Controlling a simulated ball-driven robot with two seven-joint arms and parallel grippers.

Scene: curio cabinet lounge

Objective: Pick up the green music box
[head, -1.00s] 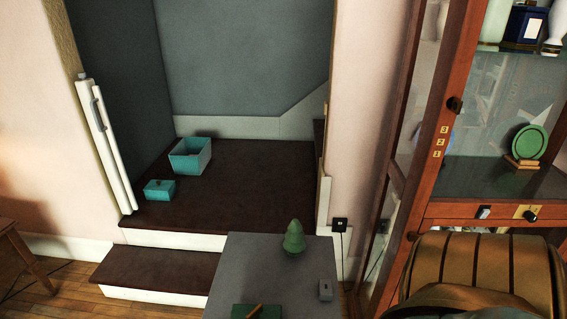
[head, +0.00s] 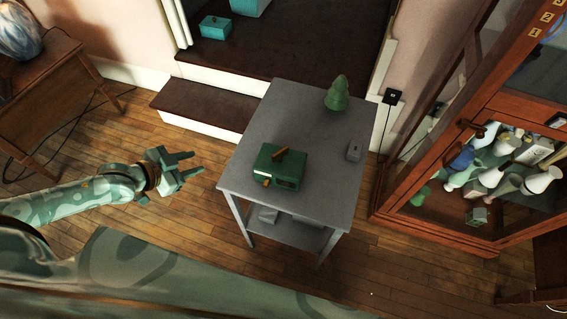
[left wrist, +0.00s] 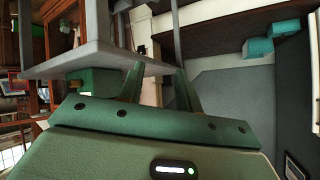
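The green music box (head: 279,167) sits on the grey side table's top, near its front left. It has a brown bar on its lid and a small orange-brown piece at its front. My left gripper (head: 193,164) is open and empty, to the left of the table and apart from the box. In the left wrist view, which looks upside down, the green box (left wrist: 92,84) shows left of the open fingers (left wrist: 158,88), partly hidden behind my gripper. My right gripper is not in view.
A glass cabinet (head: 470,200) stands right, a wooden table (head: 45,95) far left. Steps (head: 205,106) rise behind. Wood floor left of the table is clear.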

